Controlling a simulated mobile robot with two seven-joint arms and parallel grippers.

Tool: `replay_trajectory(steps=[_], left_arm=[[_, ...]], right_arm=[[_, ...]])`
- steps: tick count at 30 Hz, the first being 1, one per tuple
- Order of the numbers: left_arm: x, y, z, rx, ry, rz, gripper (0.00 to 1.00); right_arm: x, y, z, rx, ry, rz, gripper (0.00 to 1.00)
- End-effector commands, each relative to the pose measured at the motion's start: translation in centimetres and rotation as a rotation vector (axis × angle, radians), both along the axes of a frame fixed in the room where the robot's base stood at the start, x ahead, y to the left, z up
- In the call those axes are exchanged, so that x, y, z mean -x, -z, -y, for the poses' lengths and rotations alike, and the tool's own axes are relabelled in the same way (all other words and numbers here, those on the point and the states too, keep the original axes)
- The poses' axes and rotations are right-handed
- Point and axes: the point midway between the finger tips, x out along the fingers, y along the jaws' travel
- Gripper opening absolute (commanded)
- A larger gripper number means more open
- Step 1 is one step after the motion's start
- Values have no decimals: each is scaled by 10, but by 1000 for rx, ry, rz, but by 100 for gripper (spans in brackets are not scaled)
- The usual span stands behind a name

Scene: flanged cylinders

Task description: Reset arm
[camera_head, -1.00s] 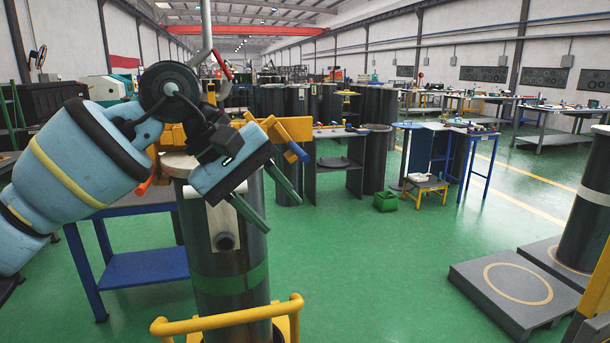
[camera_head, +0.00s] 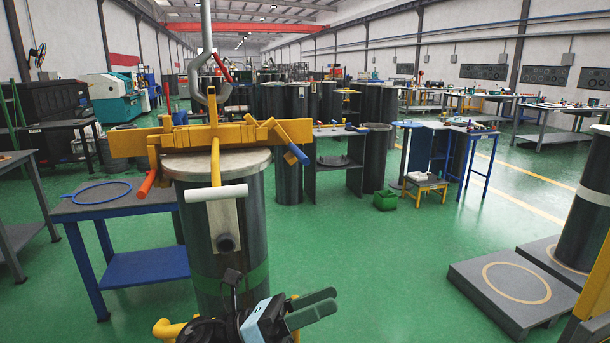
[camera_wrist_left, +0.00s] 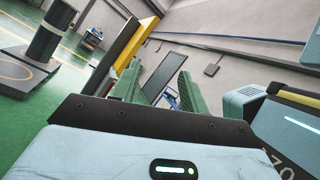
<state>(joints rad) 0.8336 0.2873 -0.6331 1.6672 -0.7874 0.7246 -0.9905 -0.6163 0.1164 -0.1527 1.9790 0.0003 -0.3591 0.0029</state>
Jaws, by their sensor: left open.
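My left gripper (camera_head: 334,301) is low in the head view, in front of the near dark cylinder (camera_head: 226,282) and below its flanged top. Its green fingers are apart with nothing between them. In the left wrist view the open fingers (camera_wrist_left: 158,82) also show empty. The cylinder stands upright with a green band and a pale round top (camera_head: 235,163). A yellow lifting beam (camera_head: 190,137) lies across that top, with a grey hook (camera_head: 212,95) above it. My right gripper is not in view.
A blue table (camera_head: 120,205) with a blue ring stands left of the cylinder. A yellow rail (camera_head: 165,329) is close to my left wrist. At the right, another dark cylinder (camera_head: 585,228) stands on a grey platform (camera_head: 515,290). Green floor (camera_head: 385,270) between them is clear.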

Motion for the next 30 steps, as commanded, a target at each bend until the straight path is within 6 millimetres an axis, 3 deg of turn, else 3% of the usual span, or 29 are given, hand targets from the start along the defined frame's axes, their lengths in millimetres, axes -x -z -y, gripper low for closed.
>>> replay_trajectory(steps=[5, 10, 17, 23, 27, 30], left_arm=[[-3, 45, -28, 208, -75, -442, 44], [0, 102, -61, 413, -151, -856, 44], [33, 199, -113, 714, -274, -1396, 44], [97, 289, -157, 1013, -412, -1831, 44], [161, 344, -185, 1242, -532, -2098, 44], [210, 375, -201, 1401, -621, -2249, 44]], right_arm=[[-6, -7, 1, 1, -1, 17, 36], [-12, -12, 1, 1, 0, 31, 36], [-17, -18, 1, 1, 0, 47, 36], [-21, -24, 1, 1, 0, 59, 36], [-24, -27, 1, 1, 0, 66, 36], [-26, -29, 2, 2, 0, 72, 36]])
